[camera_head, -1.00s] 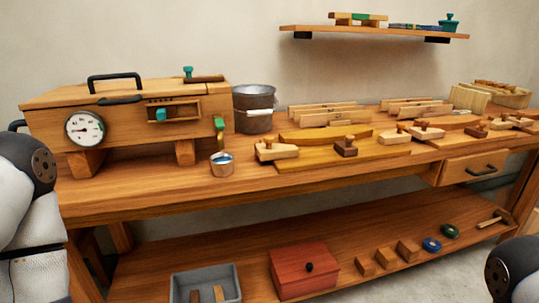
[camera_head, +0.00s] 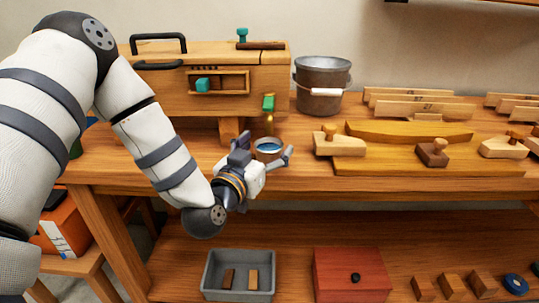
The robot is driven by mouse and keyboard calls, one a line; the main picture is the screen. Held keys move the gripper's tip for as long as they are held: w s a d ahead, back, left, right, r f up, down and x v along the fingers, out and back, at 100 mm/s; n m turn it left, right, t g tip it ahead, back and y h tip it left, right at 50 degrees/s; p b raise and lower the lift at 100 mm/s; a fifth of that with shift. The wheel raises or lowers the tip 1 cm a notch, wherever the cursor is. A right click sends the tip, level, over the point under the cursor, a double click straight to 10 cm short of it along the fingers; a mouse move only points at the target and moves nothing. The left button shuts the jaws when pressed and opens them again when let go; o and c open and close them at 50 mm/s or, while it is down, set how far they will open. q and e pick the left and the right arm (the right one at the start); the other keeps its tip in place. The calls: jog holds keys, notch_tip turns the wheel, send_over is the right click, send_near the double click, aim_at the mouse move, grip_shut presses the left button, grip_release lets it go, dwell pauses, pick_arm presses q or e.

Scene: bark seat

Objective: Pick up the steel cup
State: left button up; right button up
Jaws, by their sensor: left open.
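The small steel cup (camera_head: 267,146) stands upright on the workbench, in front of the wooden box and under its brass spout. Its inside looks bluish, and its lower part is partly hidden by my gripper. My left gripper (camera_head: 268,156) reaches in from the left at the bench's front edge. It is open, with one finger to the left of the cup and the other in front and to the right of it. I cannot tell whether either finger touches the cup. My right gripper is not in view.
The wooden box (camera_head: 155,78) stands close behind the cup. A dark metal bucket (camera_head: 321,86) is behind and to the right. Wooden planes and boards (camera_head: 400,158) fill the bench to the right. A grey tray (camera_head: 212,283) and red box (camera_head: 350,275) sit on the lower shelf.

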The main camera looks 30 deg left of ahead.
pick_arm(q)
jog(key=shift+w+a+f, duration=0.1)
jog(key=shift+w+a, duration=0.05)
jog(key=shift+w, duration=0.8)
jog(key=c, duration=1.3)
jog(key=shift+c, duration=0.2)
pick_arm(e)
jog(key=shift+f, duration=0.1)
